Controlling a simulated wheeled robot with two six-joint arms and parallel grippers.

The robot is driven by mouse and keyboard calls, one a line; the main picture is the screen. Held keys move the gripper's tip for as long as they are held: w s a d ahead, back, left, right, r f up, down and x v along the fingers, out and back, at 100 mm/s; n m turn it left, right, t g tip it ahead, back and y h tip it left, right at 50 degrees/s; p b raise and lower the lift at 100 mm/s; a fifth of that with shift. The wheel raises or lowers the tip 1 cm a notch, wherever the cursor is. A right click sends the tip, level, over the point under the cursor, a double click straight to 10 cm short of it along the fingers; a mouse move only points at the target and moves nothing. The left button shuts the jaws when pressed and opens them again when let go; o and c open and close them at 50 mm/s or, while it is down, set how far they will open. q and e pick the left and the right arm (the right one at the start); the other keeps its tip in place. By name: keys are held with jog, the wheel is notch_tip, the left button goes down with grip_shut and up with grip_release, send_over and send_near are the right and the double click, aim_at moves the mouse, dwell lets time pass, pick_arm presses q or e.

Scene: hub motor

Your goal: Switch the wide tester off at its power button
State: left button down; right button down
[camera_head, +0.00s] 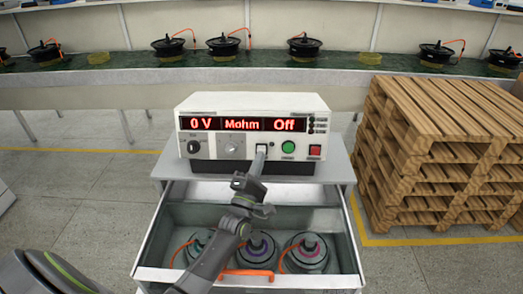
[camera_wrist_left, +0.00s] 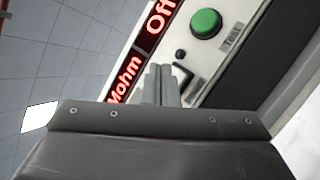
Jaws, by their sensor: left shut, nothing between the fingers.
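The wide tester (camera_head: 254,107) stands on top of a grey cabinet. Its red display reads "0 V", "Mohm" and "Off". Its front has a black knob (camera_head: 194,146), a grey dial (camera_head: 232,146), a green round button (camera_head: 288,147) and a red square button (camera_head: 314,151). My left gripper (camera_head: 262,150) is shut and empty, its tips at the panel left of the green button. My right gripper is not in view.
Stacked wooden pallets (camera_head: 440,130) stand at the right. Behind, a long green-topped bench (camera_head: 340,66) carries more motors.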

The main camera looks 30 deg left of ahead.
pick_arm(q)
jog(key=shift+s+d+r+p, duration=0.1)
jog(key=shift+s+d+r, duration=0.15)
jog(key=shift+s, duration=0.35)
jog(key=shift+s+d+r+p, duration=0.15)
jog(key=shift+s+d, duration=0.2)
jog(key=shift+s, duration=0.3)
jog(key=shift+s+d+r+p, duration=0.15)
jog(key=shift+s+d, duration=0.15)
jog(key=shift+s, duration=0.3)
jog(key=shift+s, duration=0.1)
jog(key=s+d+r+b, duration=0.1)
jog(key=s+d, duration=0.2)
jog(key=s, duration=0.3)
jog(key=shift+r, duration=0.35)
